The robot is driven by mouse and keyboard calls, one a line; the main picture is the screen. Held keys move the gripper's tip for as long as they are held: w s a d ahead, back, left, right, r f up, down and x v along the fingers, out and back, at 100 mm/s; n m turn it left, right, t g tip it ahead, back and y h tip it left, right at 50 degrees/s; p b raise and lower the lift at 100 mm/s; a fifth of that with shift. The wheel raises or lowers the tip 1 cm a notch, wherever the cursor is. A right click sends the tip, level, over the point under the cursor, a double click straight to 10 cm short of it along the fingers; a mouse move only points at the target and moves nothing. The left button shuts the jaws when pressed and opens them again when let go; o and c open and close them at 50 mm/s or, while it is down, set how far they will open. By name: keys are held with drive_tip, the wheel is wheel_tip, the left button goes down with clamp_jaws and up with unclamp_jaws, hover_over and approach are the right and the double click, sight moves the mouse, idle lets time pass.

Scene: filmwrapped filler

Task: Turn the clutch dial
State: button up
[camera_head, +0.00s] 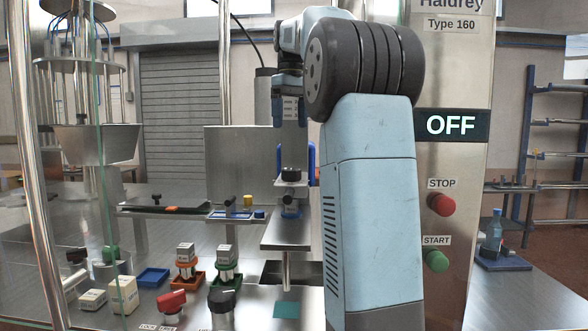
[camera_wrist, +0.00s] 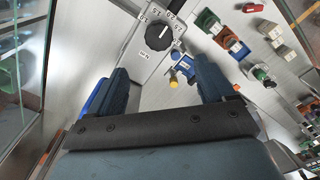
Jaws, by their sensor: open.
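The clutch dial (camera_wrist: 158,36) is a round black knob with a pointer mark, ringed by printed numbers on a grey plate, in the wrist view. In the head view the black dial (camera_head: 291,174) sits on top of a small metal head above the bench, under my arm's end. My gripper (camera_wrist: 165,82) is open, its two dark blue fingers spread apart with nothing between them. In the wrist view the dial appears beyond the fingertips, between their lines. I see no contact with it.
A panel reads OFF, with a red STOP button (camera_head: 441,204) and a green START button (camera_head: 436,260). Small orange and green trays (camera_head: 224,281) with cartons stand left of the dial. A red knob (camera_head: 171,301) and a glass edge are at the left.

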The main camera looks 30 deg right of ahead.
sight(291, 168)
wheel_tip(291, 168, down, 14)
drive_tip(key=shift+d+r, duration=0.1)
drive_tip(key=shift+r, duration=0.05)
idle(0.5)
